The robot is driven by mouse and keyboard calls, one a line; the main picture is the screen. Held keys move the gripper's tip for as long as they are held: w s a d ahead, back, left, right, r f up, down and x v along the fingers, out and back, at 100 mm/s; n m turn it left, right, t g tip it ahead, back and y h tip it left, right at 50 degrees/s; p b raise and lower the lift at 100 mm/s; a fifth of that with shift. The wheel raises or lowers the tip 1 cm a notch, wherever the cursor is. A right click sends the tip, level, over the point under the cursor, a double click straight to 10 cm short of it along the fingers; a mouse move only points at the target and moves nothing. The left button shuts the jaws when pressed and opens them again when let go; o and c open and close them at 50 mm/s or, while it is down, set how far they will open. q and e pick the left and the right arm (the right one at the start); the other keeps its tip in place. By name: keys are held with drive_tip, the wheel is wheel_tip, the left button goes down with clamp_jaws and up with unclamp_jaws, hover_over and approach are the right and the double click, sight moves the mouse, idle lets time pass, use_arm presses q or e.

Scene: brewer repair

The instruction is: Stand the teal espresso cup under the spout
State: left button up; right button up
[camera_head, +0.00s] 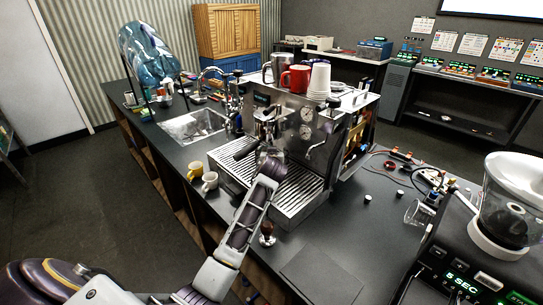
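The espresso machine (338,140) stands on the dark counter, with a slatted drip tray (298,195) at its front. The group head (265,113) and a black portafilter handle (244,149) show above the tray; the spout itself is hard to make out. My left arm reaches up across the tray, and its gripper (268,158) is at the machine's front below the group head. The fingers are small and dark, so I cannot tell whether they are open or hold anything. I cannot make out a teal cup; it may be hidden by the gripper. My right gripper is not in view.
A yellow cup (195,171) and a cream cup (210,181) stand left of the drip tray. A tamper (267,233) stands in front of it, near a dark mat (322,279). A red mug (295,78) and paper cups (319,80) sit on the machine. A grinder (500,215) stands at right.

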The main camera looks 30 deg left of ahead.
use_arm(q)
drive_tip(key=shift+d, duration=0.15)
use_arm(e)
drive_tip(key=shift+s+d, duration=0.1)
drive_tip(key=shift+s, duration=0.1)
use_arm(q)
drive_tip(key=shift+f, duration=0.1)
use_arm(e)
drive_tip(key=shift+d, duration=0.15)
use_arm(q)
drive_tip(key=o, duration=1.1)
drive_tip(key=shift+c, duration=0.2)
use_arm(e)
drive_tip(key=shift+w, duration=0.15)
use_arm(q)
drive_tip(key=shift+v, duration=1)
drive_tip(key=b+v, duration=0.1)
drive_tip(key=v, duration=0.7)
drive_tip(key=shift+s+d, duration=0.2)
drive_tip(key=shift+s, duration=0.1)
drive_tip(key=shift+s+d+r, duration=0.2)
drive_tip(key=shift+s+r, duration=0.2)
drive_tip(key=shift+s, duration=0.1)
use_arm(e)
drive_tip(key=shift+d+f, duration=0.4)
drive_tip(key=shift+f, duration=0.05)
